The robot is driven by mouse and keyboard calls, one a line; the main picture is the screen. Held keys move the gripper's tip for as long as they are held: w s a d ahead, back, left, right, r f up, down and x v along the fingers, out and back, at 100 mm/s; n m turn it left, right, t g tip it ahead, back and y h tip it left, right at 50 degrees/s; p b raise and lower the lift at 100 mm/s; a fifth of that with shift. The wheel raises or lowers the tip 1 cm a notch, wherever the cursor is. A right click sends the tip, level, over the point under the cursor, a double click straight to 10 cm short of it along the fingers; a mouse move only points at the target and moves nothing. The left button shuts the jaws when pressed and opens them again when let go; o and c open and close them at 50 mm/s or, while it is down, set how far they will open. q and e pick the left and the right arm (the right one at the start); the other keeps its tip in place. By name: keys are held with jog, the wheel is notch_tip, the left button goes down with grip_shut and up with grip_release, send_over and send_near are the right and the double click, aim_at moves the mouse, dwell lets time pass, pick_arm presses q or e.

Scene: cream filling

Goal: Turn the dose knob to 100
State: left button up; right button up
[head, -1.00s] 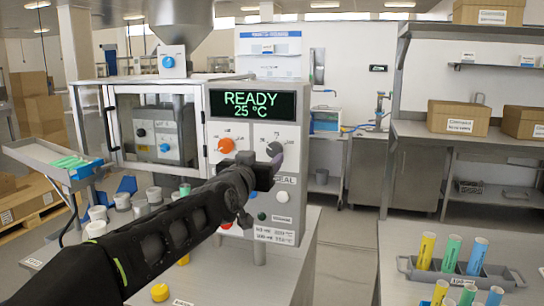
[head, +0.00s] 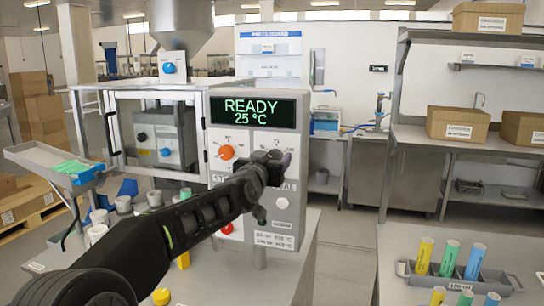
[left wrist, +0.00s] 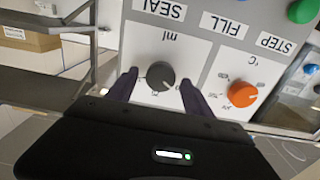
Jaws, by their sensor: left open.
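The dark grey dose knob (left wrist: 160,76) sits on the white panel marked "ml". In the left wrist view, which shows the panel upside down, it lies between the two fingers of my left gripper (left wrist: 157,84). The fingers are open, one on each side, with a gap visible to the knob. In the head view my left gripper (head: 274,162) is at the machine's front panel and largely hides this knob. The knob's exact setting is too small to read. My right gripper is not in view.
An orange knob (head: 227,153) marked °C is beside the dose knob; it also shows in the left wrist view (left wrist: 242,94). The display (head: 252,109) above reads READY 25 °C. A rack (head: 416,271) with coloured tubes stands on the right table.

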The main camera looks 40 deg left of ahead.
pick_arm(q)
grip_shut()
dwell(0.7)
